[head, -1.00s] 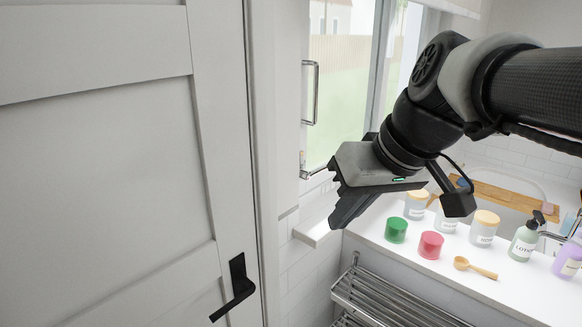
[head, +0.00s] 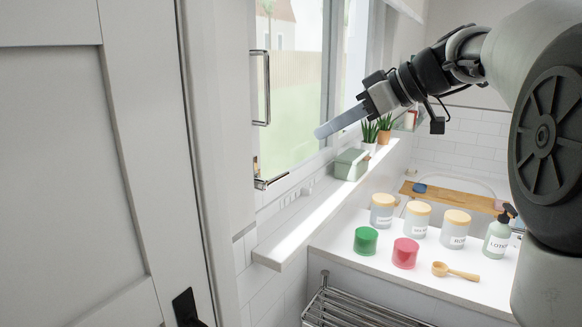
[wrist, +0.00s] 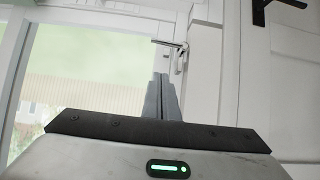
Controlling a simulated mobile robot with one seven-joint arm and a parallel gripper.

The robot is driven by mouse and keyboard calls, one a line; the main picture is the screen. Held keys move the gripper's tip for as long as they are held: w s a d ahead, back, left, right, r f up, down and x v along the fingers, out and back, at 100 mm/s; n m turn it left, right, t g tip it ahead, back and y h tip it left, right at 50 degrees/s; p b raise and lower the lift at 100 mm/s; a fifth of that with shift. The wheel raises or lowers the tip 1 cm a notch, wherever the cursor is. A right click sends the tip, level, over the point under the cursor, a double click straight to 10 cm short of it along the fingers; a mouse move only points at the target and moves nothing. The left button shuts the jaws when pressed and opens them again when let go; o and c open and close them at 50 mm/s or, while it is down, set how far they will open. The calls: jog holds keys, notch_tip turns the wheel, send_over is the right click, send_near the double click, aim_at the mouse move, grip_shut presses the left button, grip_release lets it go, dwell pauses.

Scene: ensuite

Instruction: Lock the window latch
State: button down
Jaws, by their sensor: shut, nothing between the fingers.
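The window latch (head: 270,183) is a metal fitting low on the left side of the window frame in the head view. Its lever sticks out roughly level to the right. In the wrist view, which is upside down, the latch (wrist: 170,44) shows just beyond my fingertips. My gripper (head: 319,133) is shut and empty, in front of the window glass, to the right of the latch and higher in the head view. In the wrist view the closed fingers (wrist: 160,78) point toward the latch, apparently without touching it.
A vertical metal handle (head: 266,88) is on the window's left side. A white door (head: 75,160) with a black handle (head: 188,308) stands at left. A green box (head: 351,164) and plants stand on the sill (head: 290,232). Jars, cups and a scoop cover the counter below.

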jog(key=s+d+f+x, duration=0.1)
jog(key=f+x, duration=0.1)
jog(key=x, duration=1.1)
jog(key=shift+b, duration=0.45)
